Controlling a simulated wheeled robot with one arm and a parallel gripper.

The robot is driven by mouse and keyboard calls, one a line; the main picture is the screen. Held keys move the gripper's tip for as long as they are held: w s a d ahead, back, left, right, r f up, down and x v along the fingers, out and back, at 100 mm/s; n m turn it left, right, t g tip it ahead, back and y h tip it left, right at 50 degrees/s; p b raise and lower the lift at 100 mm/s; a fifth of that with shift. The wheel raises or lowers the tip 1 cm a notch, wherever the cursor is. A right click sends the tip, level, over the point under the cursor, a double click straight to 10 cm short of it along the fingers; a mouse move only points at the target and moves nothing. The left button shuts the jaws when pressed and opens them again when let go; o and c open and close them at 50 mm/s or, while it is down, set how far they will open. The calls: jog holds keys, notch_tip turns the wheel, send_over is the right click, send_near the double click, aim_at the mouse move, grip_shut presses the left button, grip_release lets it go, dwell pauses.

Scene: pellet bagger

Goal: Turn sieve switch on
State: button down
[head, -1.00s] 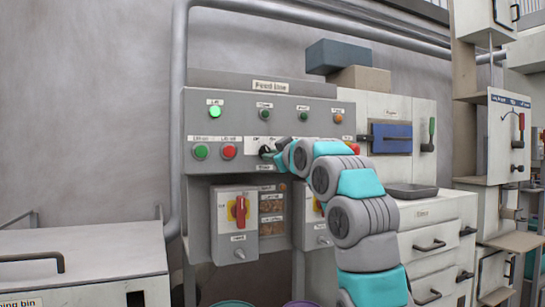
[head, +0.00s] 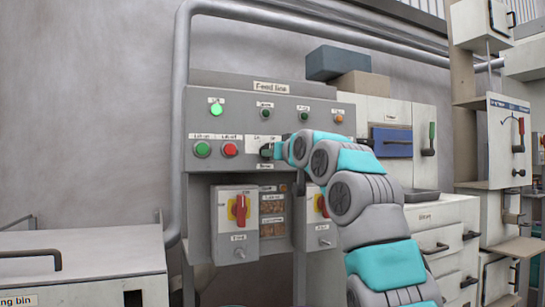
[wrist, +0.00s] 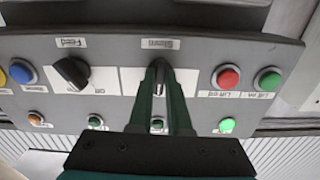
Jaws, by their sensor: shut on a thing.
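The sieve switch (wrist: 158,88) is a dark rotary knob on a white plate in the grey control panel (head: 230,127). In the wrist view, which looks at the panel upside down, its label shows above the knob. My gripper (wrist: 160,72) is shut on this knob, one finger on each side. The fingers hide most of it, and the knob looks upright in that view. In the head view my gripper (head: 268,151) is at the panel's lower middle, partly hidden by my arm. The green lamp in line with the switch (wrist: 157,124) looks dark.
The black feed knob (wrist: 72,73) stands tilted beside my gripper. Red (wrist: 227,77) and green (wrist: 268,79) lift buttons are on the other side. The lift lamp (head: 216,108) glows green. A red-yellow switch box (head: 237,211) hangs below the panel.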

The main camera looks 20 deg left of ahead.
jog(key=shift+d+m, duration=0.1)
jog(key=shift+m, duration=0.8)
jog(key=shift+r+m, duration=0.1)
jog(key=shift+m, duration=0.8)
jog(key=shift+m+p, duration=0.55)
jog(key=shift+m, duration=0.25)
jog(key=shift+s, duration=0.1)
jog(key=c, duration=0.9)
grip_release()
